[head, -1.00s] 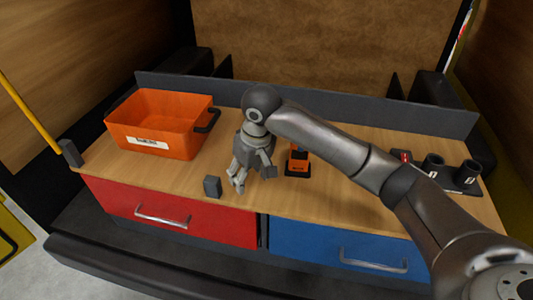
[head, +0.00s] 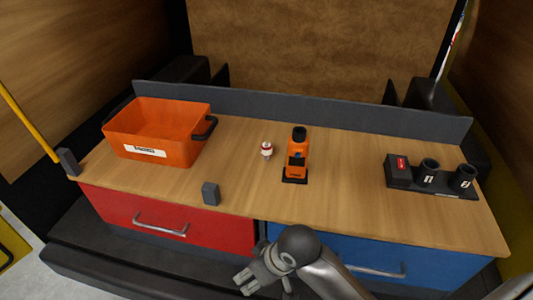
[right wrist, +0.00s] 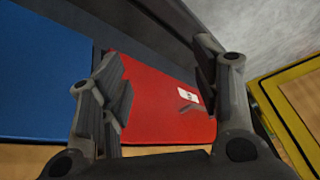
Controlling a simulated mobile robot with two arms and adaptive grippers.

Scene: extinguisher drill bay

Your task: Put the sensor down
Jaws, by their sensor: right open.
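A small white and red piece (head: 267,149), which looks like the sensor, stands on the wooden worktop (head: 235,180), just left of an orange and black device (head: 297,158). Nothing holds either of them. My right gripper (head: 262,279) is in front of the drawers, below the worktop's front edge and well apart from the small piece. It is open and empty; in the right wrist view its two fingers (right wrist: 160,75) are spread, with the red drawer front behind them. My left gripper is in no view.
An orange bin (head: 183,155) stands at the left of the worktop. A small dark block (head: 211,193) is near the front edge. A dark holder with two cups (head: 432,192) is at the right. The red drawer (head: 190,222) and blue drawer (head: 340,253) are shut.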

